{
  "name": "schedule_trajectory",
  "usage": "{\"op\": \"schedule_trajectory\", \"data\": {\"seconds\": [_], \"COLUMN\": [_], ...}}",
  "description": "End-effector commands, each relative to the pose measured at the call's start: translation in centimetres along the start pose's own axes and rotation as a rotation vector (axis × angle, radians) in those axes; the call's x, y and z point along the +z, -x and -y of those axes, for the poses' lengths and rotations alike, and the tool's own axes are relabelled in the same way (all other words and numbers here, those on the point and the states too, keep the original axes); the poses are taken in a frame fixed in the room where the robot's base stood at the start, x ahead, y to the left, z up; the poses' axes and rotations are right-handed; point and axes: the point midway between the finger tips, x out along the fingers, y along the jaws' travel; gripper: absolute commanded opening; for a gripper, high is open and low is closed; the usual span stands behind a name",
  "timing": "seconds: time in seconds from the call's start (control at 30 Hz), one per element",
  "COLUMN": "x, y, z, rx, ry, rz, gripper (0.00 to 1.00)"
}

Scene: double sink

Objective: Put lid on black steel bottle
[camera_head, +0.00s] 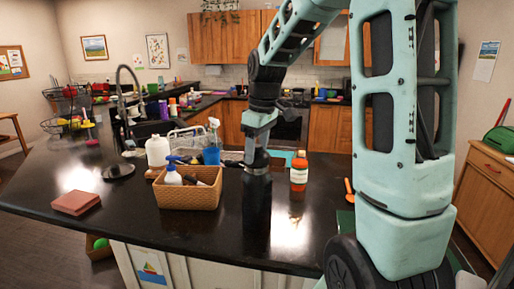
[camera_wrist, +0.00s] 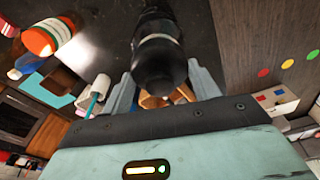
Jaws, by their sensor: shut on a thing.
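The black steel bottle (camera_head: 257,207) stands upright near the front edge of the dark counter, right of the wicker basket. My gripper (camera_head: 257,163) is directly above it, pointing down, shut on the black lid (camera_wrist: 160,72). In the wrist view the lid is between the two fingers of my gripper (camera_wrist: 162,88), in line with the bottle (camera_wrist: 158,22). A pale band shows around the dark shape there. The lid is at the bottle's top; I cannot tell whether it is fully seated or slightly apart.
The wicker basket (camera_head: 188,195) with bottles stands close on the left. An orange bottle with a white label (camera_head: 299,173) stands to the right, behind. A blue cup-like container (camera_head: 211,156) is behind the basket.

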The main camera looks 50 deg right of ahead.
Motion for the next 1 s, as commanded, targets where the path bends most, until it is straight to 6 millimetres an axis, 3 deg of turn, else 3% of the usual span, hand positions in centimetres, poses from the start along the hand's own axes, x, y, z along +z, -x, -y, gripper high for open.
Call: {"op": "schedule_trajectory", "data": {"seconds": [0.23,0.27,0.33,0.53,0.6,1.0], "x": [0.00,0.00,0.00,0.00,0.01,-0.09], "y": [-0.01,-0.01,-0.01,-0.01,-0.02,0.71], "z": [0.00,0.00,0.00,0.00,0.00,0.00], "rx": [0.000,0.000,0.000,0.000,0.000,0.000], "ry": [0.000,0.000,0.000,0.000,0.000,0.000], "rz": [0.000,0.000,0.000,0.000,0.000,0.000], "gripper": [0.38,0.69,0.86,0.86,1.00,1.00]}}
